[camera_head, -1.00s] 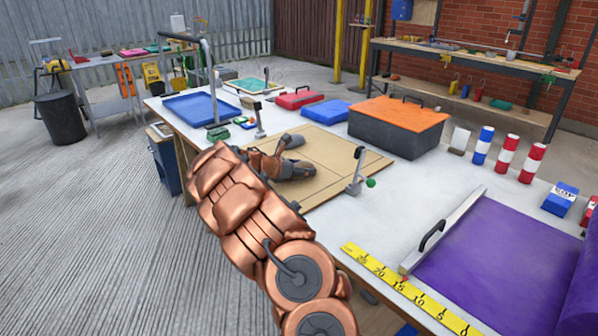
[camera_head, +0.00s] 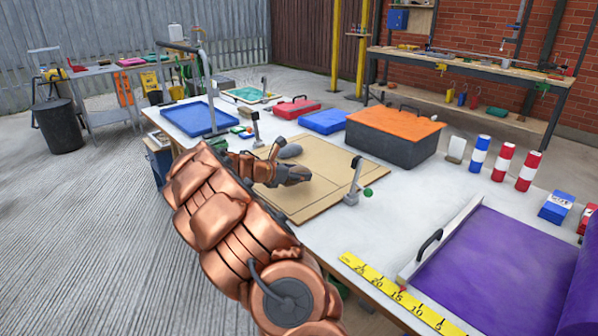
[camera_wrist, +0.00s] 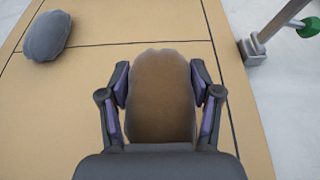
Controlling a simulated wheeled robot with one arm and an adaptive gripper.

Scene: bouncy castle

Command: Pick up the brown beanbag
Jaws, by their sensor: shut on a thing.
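The brown beanbag (camera_wrist: 161,95) sits between the two fingers of my gripper (camera_wrist: 162,92) in the wrist view, and the fingers are shut on its sides. The tan board (camera_wrist: 90,75) lies below it; I cannot tell whether the beanbag touches the board. In the head view my gripper (camera_head: 300,174) is over the middle of the board (camera_head: 340,180), and the beanbag is hard to make out there.
A clamp with a green knob (camera_head: 353,185) stands at the board's right edge, and another clamp (camera_head: 256,128) at its far left. A grey box with an orange lid (camera_head: 394,138) stands behind. Purple cloth (camera_head: 500,270) covers the right of the table.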

